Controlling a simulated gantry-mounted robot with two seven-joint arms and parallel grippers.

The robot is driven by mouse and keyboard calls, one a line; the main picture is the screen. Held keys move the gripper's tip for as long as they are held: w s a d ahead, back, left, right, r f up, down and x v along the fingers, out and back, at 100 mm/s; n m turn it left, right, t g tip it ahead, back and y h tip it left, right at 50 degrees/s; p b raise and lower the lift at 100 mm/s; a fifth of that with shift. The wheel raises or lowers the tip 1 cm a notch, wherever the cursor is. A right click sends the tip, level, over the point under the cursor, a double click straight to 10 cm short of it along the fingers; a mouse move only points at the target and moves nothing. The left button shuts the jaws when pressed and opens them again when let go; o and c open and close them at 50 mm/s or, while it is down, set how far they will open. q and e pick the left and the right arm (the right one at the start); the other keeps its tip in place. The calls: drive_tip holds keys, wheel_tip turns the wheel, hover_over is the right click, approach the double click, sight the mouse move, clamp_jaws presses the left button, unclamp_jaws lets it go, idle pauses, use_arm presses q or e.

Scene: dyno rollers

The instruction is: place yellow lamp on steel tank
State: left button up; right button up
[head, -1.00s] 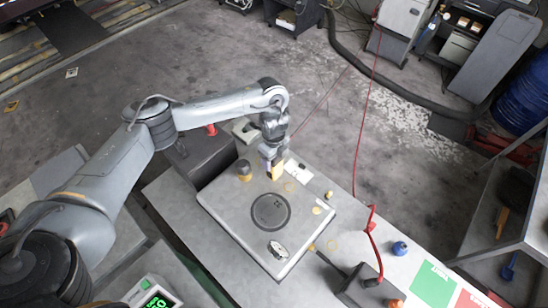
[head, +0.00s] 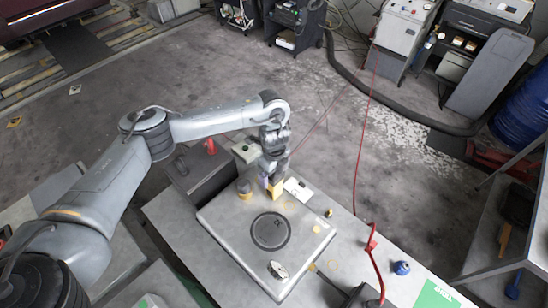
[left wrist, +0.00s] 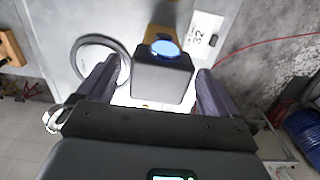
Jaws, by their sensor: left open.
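The yellow lamp (head: 276,189) is a small yellow body by my left gripper, at the back edge of the grey steel tank (head: 232,242). In the left wrist view, a dark block with a blue round face and yellow behind it, seemingly the lamp (left wrist: 163,75), sits between the spread fingers of my left gripper (left wrist: 158,92). Gaps show on both sides of it. In the head view my left gripper (head: 268,183) is over the lamp. The lamp's underside is hidden, so I cannot tell its exact contact with the tank. My right gripper is not in view.
A red hose (head: 372,255) and blue object (head: 401,268) are on the bench.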

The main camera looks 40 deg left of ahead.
use_arm(q)
wheel_tip(320, 180, up, 9)
drive_tip(key=shift+f+p, duration=0.1)
drive_tip(key=shift+p, duration=0.7)
drive_tip(key=s+d+f+m+t+h, duration=0.15)
drive_tip(key=d+f, duration=0.25)
drive_tip(key=d, duration=0.7)
drive_tip(key=s+d+f+m+t+h, duration=0.15)
drive_tip(key=d+f, duration=0.25)
drive_tip(key=d, duration=0.7)
drive_tip(key=s+d+r+n+t+h, duration=0.1)
drive_tip(key=s+d+r+t+h, duration=0.15)
drive_tip(key=d, duration=0.45)
drive_tip(key=s+d+r+n+t+h, duration=0.1)
drive_tip(key=s+d+r+n+h, duration=0.15)
drive_tip(key=d, duration=0.45)
drive_tip(key=s+a+f+n+g+y, duration=0.1)
drive_tip(key=s+a+n+y, duration=0.3)
drive_tip(key=s+a+n, duration=0.4)
drive_tip(key=s+a+f+n+g+y, duration=0.2)
drive_tip(key=s+a+n, duration=0.5)
drive_tip(key=a, duration=1)
drive_tip(key=shift+s+f+n+y, duration=0.35)
drive_tip(key=shift+s+f+y, duration=0.3)
drive_tip(key=shift+s+y, duration=0.35)
drive_tip(key=shift+r, duration=0.1)
